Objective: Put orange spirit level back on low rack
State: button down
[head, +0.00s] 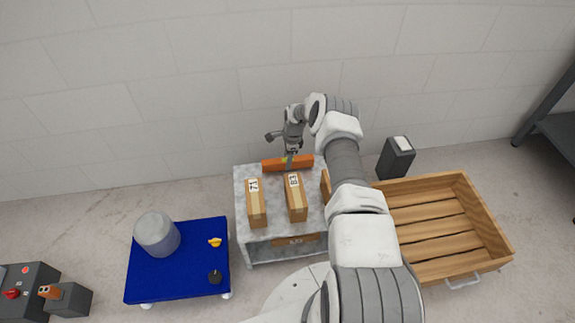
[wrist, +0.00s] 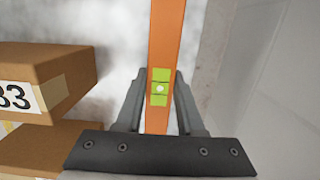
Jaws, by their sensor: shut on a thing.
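The orange spirit level (head: 274,165) is a long bar with a lime-green vial near its middle. It also shows in the wrist view (wrist: 165,35), running up the picture between my fingers. My gripper (head: 289,158) is shut on the level near its green vial, and its fingers show on both sides of the bar in the wrist view (wrist: 159,88). The level is at the back edge of the grey low rack (head: 242,205), behind the boxes. I cannot tell whether it touches the rack top.
Cardboard boxes stand on the rack, one marked 71 (head: 256,208) and one marked 83 (head: 296,203). A blue cart (head: 190,280) with a grey cylinder (head: 157,234) is at left. A wooden crate (head: 440,220) and a dark bin (head: 396,158) are at right. The wall is close behind.

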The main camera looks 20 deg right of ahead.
jog(key=shift+f, duration=0.55)
jog(key=shift+f, duration=0.15)
jog(key=c, duration=0.5)
grip_release()
